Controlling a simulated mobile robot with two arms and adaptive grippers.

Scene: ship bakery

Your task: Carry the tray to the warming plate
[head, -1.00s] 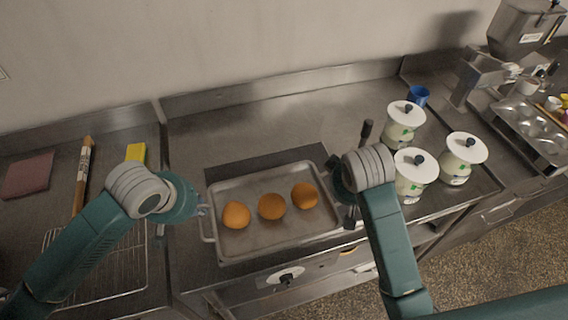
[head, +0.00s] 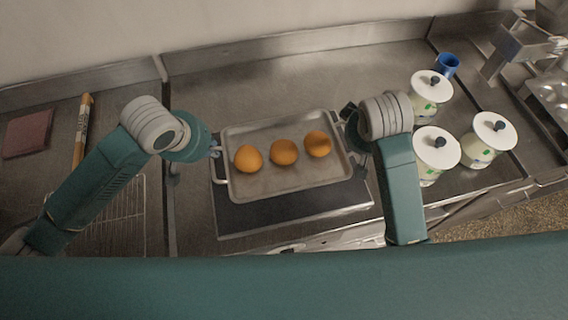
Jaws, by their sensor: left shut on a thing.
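The metal tray (head: 290,185) carries three round orange-brown buns (head: 284,152) in a row. It is over the dark flat warming plate (head: 290,211), whose front part shows below the tray's near edge. I cannot tell whether the tray touches the plate. My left gripper (head: 215,152) is shut on the tray's left handle (head: 221,169). My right gripper (head: 349,127) is at the tray's right end, largely hidden by its own wrist, so its grip does not show.
Three white lidded jars (head: 436,149) and a blue cup (head: 446,65) stand right of my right arm. A wire rack (head: 112,222), a rolling pin (head: 82,128) and a reddish cloth (head: 27,133) lie at the left. The steel counter (head: 290,80) behind the tray is clear.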

